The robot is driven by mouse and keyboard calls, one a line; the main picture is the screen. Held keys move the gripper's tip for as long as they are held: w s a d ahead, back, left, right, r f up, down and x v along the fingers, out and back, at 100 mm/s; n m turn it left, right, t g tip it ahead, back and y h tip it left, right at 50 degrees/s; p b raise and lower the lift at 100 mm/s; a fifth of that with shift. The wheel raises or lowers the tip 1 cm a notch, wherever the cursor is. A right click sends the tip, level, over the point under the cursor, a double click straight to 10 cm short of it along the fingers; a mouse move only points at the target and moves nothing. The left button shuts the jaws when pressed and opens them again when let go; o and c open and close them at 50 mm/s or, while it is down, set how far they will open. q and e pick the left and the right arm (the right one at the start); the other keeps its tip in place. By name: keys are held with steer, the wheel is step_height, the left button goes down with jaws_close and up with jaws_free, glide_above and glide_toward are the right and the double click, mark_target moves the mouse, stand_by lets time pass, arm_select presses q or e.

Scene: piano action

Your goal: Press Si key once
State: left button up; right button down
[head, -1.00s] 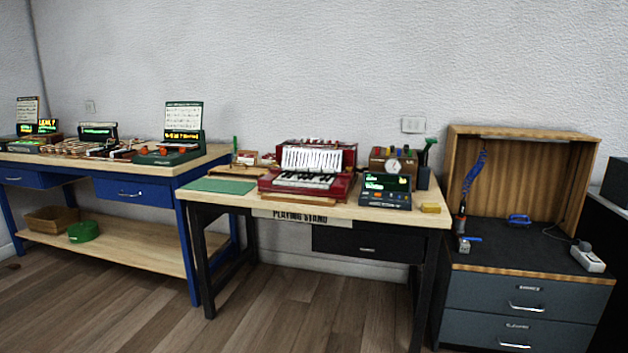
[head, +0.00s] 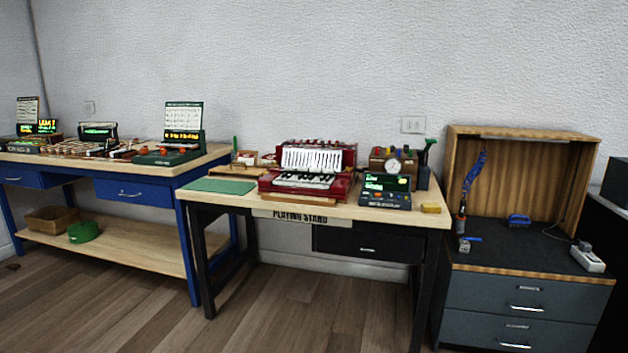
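A small red keyboard instrument (head: 262,184) stands on the middle table, which bears a sign reading "PLAYING STAND". Its white and black keys (head: 305,181) face the front, with an upright white ribbed part (head: 311,160) behind them. At this distance I cannot tell which key is Si, and no key is visibly pressed. Neither of my grippers is in view.
The playing stand table (head: 235,203) also holds a green mat (head: 220,186), a dark device with a lit display (head: 386,190) and a yellow block (head: 431,208). A blue workbench (head: 187,178) stands left, a grey drawer cabinet (head: 525,292) right. The wooden floor (head: 280,315) in front is clear.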

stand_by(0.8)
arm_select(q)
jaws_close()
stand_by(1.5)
